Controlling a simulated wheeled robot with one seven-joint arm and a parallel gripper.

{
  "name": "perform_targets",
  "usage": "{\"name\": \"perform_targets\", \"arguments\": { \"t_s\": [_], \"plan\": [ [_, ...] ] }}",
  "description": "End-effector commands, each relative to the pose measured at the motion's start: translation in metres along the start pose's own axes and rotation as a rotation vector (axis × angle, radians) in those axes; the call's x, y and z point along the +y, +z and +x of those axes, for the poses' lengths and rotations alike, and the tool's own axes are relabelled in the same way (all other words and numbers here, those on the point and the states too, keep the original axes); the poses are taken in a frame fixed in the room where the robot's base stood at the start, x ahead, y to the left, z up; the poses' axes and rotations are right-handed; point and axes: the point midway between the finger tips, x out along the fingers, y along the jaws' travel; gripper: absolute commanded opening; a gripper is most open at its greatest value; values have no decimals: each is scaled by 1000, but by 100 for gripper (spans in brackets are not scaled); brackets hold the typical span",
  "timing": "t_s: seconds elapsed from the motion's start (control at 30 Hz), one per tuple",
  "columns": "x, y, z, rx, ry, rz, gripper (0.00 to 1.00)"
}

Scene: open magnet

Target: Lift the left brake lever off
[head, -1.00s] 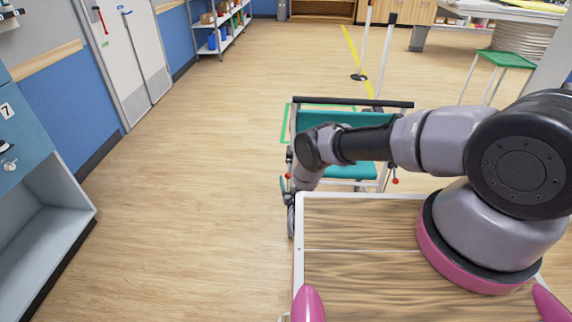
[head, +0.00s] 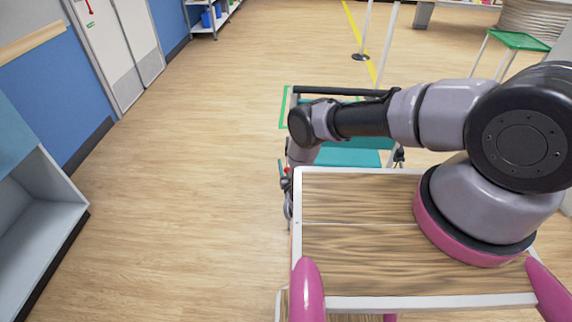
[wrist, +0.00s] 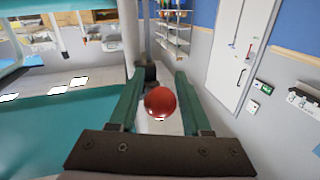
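The chair with a teal seat (head: 350,157) stands beyond my wooden top in the head view. The left brake lever's red ball knob (wrist: 159,102) sits between the two teal fingers of my gripper (wrist: 160,74) in the wrist view. The fingers are apart, with a thin gap seen on either side of the knob. I cannot tell whether the knob is level with the fingers or beyond them. The knob also shows as a small red spot in the head view (head: 287,170). The lever's shaft is mostly hidden. In the head view my wrist partly covers the chair's left side.
The chair's dark push bar (head: 340,92) runs across its far side. A green stool (head: 518,41) stands at the right. A grey-blue cabinet (head: 35,220) is at the left. The floor between the cabinet and chair is clear.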

Motion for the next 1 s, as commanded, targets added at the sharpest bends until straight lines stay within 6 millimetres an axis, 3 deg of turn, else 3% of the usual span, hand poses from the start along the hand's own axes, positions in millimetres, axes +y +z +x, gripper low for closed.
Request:
{"name": "perform_targets", "arguments": {
  "t_s": [0.03, 0.1, 1.0],
  "plan": [
    [0, 0, 0, 0, 0, 0, 24],
    [0, 0, 0, 0, 0, 0, 0],
    [0, 0, 0, 0, 0, 0, 0]
  ]
}}
